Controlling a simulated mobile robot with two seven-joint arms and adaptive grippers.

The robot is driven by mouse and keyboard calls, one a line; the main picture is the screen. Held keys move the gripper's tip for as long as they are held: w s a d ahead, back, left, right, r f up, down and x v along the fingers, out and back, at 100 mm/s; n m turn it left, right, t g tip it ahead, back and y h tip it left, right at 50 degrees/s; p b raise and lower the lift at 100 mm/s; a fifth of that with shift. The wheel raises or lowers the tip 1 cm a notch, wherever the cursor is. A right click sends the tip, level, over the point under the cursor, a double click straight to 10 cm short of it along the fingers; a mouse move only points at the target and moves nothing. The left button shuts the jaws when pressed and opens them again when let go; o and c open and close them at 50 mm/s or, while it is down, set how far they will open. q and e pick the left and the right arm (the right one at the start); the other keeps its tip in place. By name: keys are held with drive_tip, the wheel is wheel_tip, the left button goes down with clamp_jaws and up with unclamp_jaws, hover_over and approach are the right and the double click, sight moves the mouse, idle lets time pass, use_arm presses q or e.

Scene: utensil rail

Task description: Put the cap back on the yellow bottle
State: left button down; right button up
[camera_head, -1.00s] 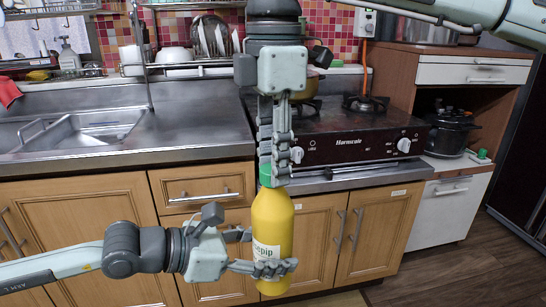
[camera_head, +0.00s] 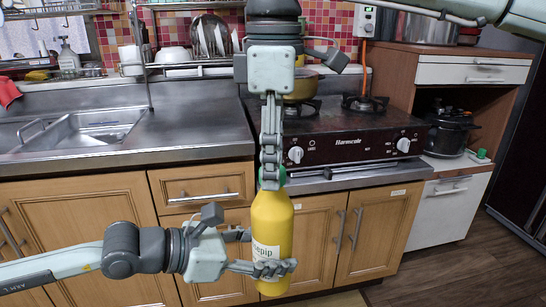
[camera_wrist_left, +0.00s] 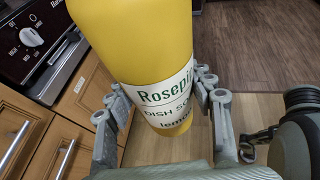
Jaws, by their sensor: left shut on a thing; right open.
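The yellow bottle (camera_head: 271,222) stands upright in the air before the cabinets, its label facing out. My left gripper (camera_head: 262,268) is shut around its lower part; in the left wrist view the fingers sit on both sides of the bottle (camera_wrist_left: 140,45), whose top is cut off. The green cap (camera_head: 281,178) is at the top of the bottle, mostly hidden behind the fingers of my right gripper (camera_head: 271,183). That gripper points straight down from above and is open around the cap. I cannot tell whether the cap is fully seated.
Behind are the steel counter (camera_head: 200,120) with a sink (camera_head: 90,130) and the black stove (camera_head: 345,140). Wooden cabinets (camera_head: 85,225) stand below. A dark pot (camera_head: 452,132) is on the shelf at right, with a small green-topped item (camera_head: 482,155) near it. Floor is clear at right.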

drive_tip(key=shift+r, duration=2.25)
drive_tip(key=shift+c, duration=0.3)
